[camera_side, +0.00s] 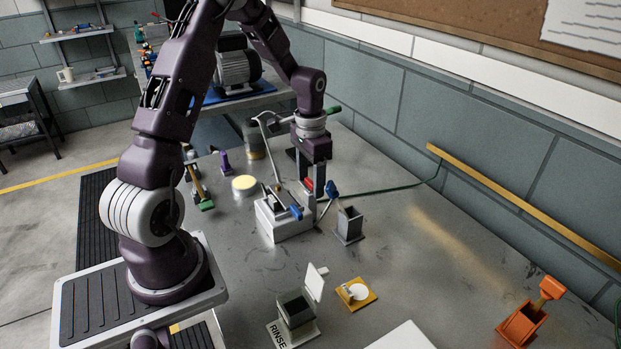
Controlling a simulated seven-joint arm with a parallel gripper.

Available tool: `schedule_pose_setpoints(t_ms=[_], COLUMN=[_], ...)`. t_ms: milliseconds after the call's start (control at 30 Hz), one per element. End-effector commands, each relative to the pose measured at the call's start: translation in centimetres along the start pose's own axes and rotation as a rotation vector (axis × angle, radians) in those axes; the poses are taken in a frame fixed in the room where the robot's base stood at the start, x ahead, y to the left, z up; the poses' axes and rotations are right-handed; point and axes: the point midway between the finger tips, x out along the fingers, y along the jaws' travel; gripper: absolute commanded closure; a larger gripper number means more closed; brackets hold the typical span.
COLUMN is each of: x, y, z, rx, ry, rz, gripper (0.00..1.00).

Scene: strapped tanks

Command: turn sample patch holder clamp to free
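A white block-shaped fixture (272,226) stands near the middle of the metal bench, with dark parts and small levers on top. One lever has a blue grip (296,212), and a red grip (308,184) shows behind it. I take this fixture for the patch holder with its clamp, but its label is not visible. My gripper (314,192) points down at the fixture's back right, its fingertips beside the red grip. The two fingers appear apart. The fixture's parts partly hide the tips, so I cannot tell whether they touch the red grip.
A blue-headed tool in a grey holder (350,226) stands close right of my gripper. In front are an open RINSE box (296,312) and a yellow plate (368,300) with a white disc. An orange bin (522,327) stands front right. The bench's right middle is clear.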

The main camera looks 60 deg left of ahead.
Motion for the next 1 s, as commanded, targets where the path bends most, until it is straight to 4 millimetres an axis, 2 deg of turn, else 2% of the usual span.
schedule_pose_setpoints(t_ms=[167, 400, 500, 833, 867, 933, 1000], x=[-0.8, -5.6, -6.8, -7.3, -7.7, -9.9, -13.4], y=[-0.1, 0.0, 0.0, 0.2, 0.5, 2.2, 5.4], z=[-0.1, -0.1, -0.1, 0.0, 0.1, 0.6, 2.0], rx=[0.000, 0.000, -0.001, 0.001, 0.003, 0.010, 0.014], ry=[0.002, 0.003, 0.003, 0.002, 0.007, 0.033, 0.083], rz=[-0.002, -0.002, -0.001, -0.002, -0.008, -0.036, -0.075], gripper=[0.38, 0.38, 0.38, 0.38, 0.38, 0.38, 0.38])
